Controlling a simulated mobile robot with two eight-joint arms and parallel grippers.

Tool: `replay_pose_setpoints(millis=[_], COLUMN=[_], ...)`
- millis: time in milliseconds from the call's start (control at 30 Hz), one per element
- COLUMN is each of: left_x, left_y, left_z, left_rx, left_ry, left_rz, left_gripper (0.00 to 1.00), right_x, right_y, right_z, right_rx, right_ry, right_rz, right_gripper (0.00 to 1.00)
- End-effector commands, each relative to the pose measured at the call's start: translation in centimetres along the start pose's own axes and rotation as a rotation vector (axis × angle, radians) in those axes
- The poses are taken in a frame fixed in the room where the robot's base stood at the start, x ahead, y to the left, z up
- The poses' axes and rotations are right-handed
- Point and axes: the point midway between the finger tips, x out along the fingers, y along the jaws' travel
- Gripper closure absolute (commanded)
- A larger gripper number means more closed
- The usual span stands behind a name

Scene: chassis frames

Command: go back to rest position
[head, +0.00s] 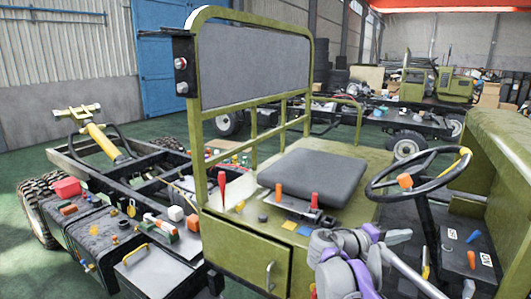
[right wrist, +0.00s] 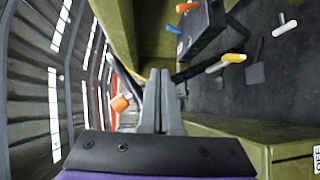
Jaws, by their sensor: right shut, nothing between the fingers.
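My right arm, grey with purple bands, comes up from the bottom of the head view, right of centre. Its gripper (head: 402,237) points right, over the cab floor and below the steering wheel (head: 378,184). In the right wrist view its two grey fingers (right wrist: 160,74) are together with nothing between them. My left gripper is not in view.
A grey seat (head: 312,176) and a control panel with red and orange levers (head: 290,205) lie left of my right gripper. A pedestal with coloured knobs (head: 468,252) stands to the right. Loose parts lie on the dark chassis boxes (head: 95,235) at left.

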Motion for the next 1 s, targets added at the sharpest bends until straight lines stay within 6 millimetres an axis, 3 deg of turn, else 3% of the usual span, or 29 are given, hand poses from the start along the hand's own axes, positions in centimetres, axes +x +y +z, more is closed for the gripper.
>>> replay_pose_setpoints(millis=[267,400,600,800,1000], left_x=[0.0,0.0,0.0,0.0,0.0], left_y=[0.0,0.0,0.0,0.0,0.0], left_z=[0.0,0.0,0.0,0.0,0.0], left_rx=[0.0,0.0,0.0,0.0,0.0], left_ry=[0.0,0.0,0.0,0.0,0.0], left_rz=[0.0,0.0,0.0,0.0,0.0], left_gripper=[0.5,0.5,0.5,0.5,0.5], right_x=[-2.6,-6.6,-14.0,-18.7,-19.9], right_y=[-8.6,-14.8,-22.8,-26.6,-27.4], right_z=[8.1,12.9,18.0,20.0,20.3], right_rx=[0.101,0.208,0.415,0.571,0.612], right_ry=[0.046,0.084,0.138,0.167,0.173], right_rz=[-0.416,-0.693,-1.065,-1.275,-1.326], right_gripper=[1.0,1.0,1.0,1.0,1.0])
